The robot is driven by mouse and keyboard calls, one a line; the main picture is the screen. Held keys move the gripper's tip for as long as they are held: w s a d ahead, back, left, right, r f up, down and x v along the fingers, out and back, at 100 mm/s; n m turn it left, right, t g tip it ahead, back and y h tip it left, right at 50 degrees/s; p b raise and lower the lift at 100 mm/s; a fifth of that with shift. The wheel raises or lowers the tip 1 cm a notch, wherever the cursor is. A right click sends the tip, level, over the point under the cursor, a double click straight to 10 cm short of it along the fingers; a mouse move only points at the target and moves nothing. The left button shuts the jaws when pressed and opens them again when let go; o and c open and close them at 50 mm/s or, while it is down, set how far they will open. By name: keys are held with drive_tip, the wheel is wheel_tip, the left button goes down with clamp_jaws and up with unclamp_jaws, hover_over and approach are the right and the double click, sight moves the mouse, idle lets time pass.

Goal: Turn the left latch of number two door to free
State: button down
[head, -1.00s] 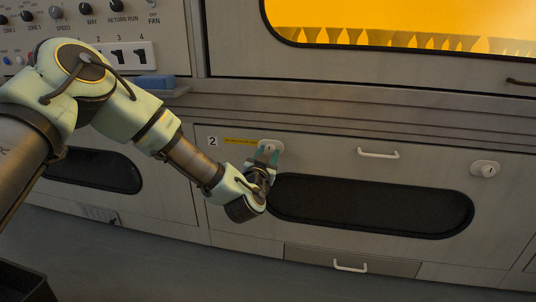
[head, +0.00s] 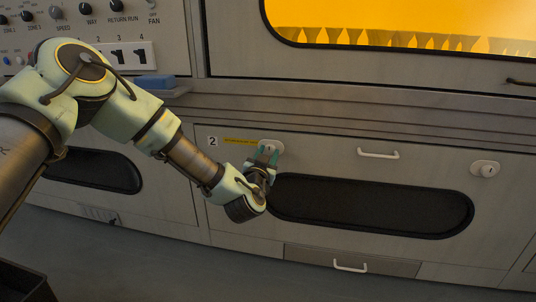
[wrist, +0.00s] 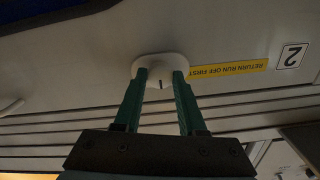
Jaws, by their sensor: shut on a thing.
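The number two door (head: 330,165) is a pale panel with a "2" label (head: 212,141) and a dark oval window. Its left latch (head: 270,146) is a white knob on a pale plate near the door's upper left. My gripper (head: 266,156) is at this latch, with its green fingers closed on the knob. In the wrist view the latch (wrist: 160,67) sits between the two fingertips of my gripper (wrist: 160,78), and a short dark mark shows on its face. The fingers hide the knob's sides. The right latch (head: 485,169) is a similar white knob.
A white handle (head: 378,153) sticks out between the latches. A yellow strip (wrist: 228,69) reads "RETURN RUN OFF FIRST". A drawer handle (head: 350,266) is below the door. A control panel and a ledge with a blue block (head: 154,82) are at upper left.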

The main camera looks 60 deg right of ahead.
drive_tip(key=m+p, duration=0.1)
drive_tip(key=m, duration=0.2)
drive_tip(key=shift+s+r+m+p, duration=0.1)
drive_tip(key=shift+r+m+p, duration=0.05)
drive_tip(key=shift+m+p, duration=0.25)
drive_tip(key=m+p, duration=0.1)
drive_tip(key=m, duration=0.4)
drive_tip(key=m+p, duration=0.1)
drive_tip(key=m, duration=0.3)
drive_tip(key=shift+m, duration=0.4)
drive_tip(key=shift+m+p, duration=0.75)
drive_tip(key=shift+m, duration=1.35)
drive_tip(key=shift+c, duration=2.4)
unclamp_jaws()
